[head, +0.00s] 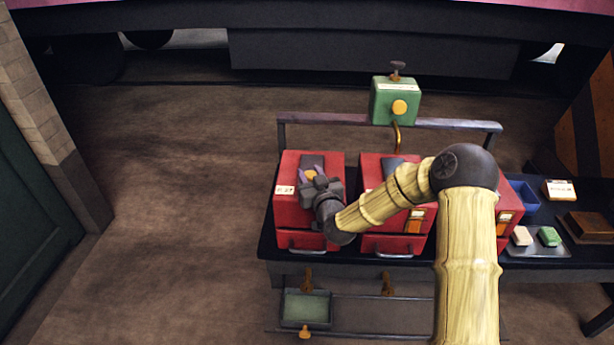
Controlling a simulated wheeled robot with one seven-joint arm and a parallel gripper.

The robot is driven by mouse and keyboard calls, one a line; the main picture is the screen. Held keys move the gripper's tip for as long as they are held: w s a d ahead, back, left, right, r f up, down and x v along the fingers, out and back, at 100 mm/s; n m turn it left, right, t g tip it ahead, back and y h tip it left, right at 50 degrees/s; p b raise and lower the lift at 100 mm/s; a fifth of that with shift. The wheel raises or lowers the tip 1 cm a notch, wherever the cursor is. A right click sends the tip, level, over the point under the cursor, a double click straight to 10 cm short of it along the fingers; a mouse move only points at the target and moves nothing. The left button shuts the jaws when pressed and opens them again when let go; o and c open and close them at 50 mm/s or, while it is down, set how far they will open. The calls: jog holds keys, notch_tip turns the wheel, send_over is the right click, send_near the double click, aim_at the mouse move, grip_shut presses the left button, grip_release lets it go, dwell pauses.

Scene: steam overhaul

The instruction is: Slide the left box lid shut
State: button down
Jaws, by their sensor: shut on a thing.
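The left red box (284,211) stands at the left end of the dark bench, with a pale label on its front left and a handled drawer front below. A dark grey patch (313,158) shows on its top; I cannot tell whether this is the lid or the opening. My gripper (311,174) is over the top of this box, its fingers around a small yellow-orange knob (311,175) that seems to belong to the left box lid. It is shut on it. My gripper and wrist hide much of the box's top and front.
A second red box (371,172) stands just right, partly behind my arm. A green box (393,103) with a yellow knob sits on the rail behind. Farther right are a blue bin (524,196) and a tray (524,252). Floor at left is clear.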

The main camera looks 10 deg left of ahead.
jog(key=c, duration=1.2)
grip_release()
jog(key=shift+w+r, duration=0.15)
jog(key=shift+o, duration=0.9)
jog(key=shift+w, duration=0.1)
jog(key=shift+s, duration=0.2)
jog(key=p+v, duration=0.1)
jog(key=v, duration=1.6)
jog(key=shift+s+f, duration=0.1)
jog(key=shift+f, duration=0.1)
